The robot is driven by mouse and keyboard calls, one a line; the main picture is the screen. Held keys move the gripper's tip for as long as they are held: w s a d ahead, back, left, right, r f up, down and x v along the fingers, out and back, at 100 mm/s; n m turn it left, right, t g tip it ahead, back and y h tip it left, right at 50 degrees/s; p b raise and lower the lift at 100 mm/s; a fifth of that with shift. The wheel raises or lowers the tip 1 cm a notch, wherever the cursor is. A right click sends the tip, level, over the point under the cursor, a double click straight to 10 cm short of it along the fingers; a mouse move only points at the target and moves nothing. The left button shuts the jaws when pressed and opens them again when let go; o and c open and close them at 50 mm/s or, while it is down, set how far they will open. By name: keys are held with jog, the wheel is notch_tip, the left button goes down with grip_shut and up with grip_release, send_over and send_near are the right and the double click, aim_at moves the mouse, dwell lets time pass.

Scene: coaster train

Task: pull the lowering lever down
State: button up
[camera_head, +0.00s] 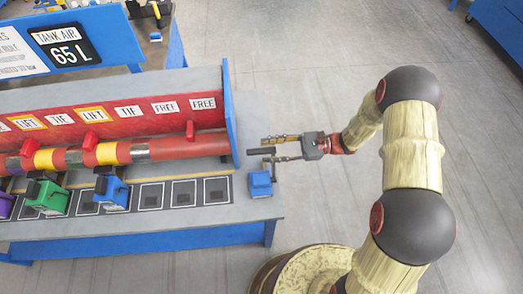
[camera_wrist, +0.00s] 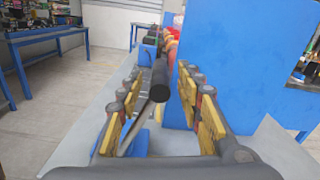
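The lever shows as a dark round bar (camera_head: 261,151) beside the right end of the bench, near a small blue block (camera_head: 261,183). In the wrist view the dark bar (camera_wrist: 159,80) lies between my fingers, with a thin rod slanting down from it. My gripper (camera_head: 270,149) is open around the bar, one finger on each side, and gaps show between the bar and both fingers. It also shows in the wrist view (camera_wrist: 162,76). I cannot tell whether any finger touches the bar from the head view.
The bench (camera_head: 247,210) carries a red panel (camera_head: 150,125) with LIFT, TIE and FREE labels and a red pipe. A blue end plate (camera_head: 229,112) stands close to my gripper; it fills the right of the wrist view (camera_wrist: 240,60). An air sign (camera_head: 65,45) reads 65 L.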

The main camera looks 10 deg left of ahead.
jog(key=shift+x, duration=1.5)
jog(key=shift+c, duration=0.8)
jog(key=c, duration=0.7)
grip_shut()
